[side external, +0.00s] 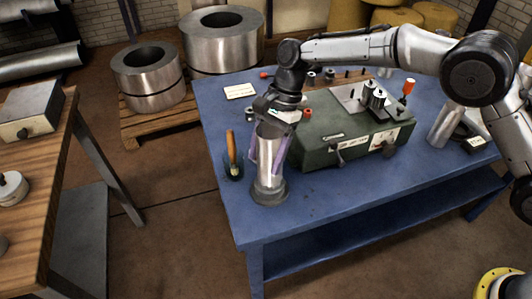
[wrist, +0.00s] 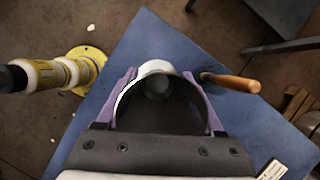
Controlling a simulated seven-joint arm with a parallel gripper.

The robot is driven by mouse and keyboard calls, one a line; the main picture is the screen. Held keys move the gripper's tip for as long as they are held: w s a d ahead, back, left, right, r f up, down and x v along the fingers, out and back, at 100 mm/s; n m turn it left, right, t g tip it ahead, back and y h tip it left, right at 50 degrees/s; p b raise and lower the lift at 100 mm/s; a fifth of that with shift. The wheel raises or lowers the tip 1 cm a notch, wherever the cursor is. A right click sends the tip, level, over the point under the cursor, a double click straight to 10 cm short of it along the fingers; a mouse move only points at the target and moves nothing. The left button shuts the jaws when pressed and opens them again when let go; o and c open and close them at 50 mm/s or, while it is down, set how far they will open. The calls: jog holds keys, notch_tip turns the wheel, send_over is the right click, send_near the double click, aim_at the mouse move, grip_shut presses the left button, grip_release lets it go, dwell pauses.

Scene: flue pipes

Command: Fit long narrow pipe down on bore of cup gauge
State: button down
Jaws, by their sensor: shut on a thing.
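The metal pipe (side external: 269,153) stands upright at the near left of the blue table. My gripper (side external: 265,162) is shut on it, with a purple finger along each side. The pipe's lower end meets the dark round cup gauge (side external: 268,192); I cannot tell whether it is fully seated in the bore. In the wrist view the pipe (wrist: 160,118) is seen from above between the fingers, and its dark inside is visible. The gauge's bore is hidden by the pipe in the side view. Another metal pipe (side external: 444,126) leans at the right of the table.
A wooden-handled tool (side external: 231,147) stands close to the left of the pipe. A green machine bed (side external: 345,135) with levers and fittings is close on the right. A white label card (side external: 240,91) lies behind. The table's front is clear.

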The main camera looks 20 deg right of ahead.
aim_at(262, 146)
jog(key=shift+f, duration=0.2)
dwell(0.3)
grip_release()
jog(key=shift+r, duration=3.5)
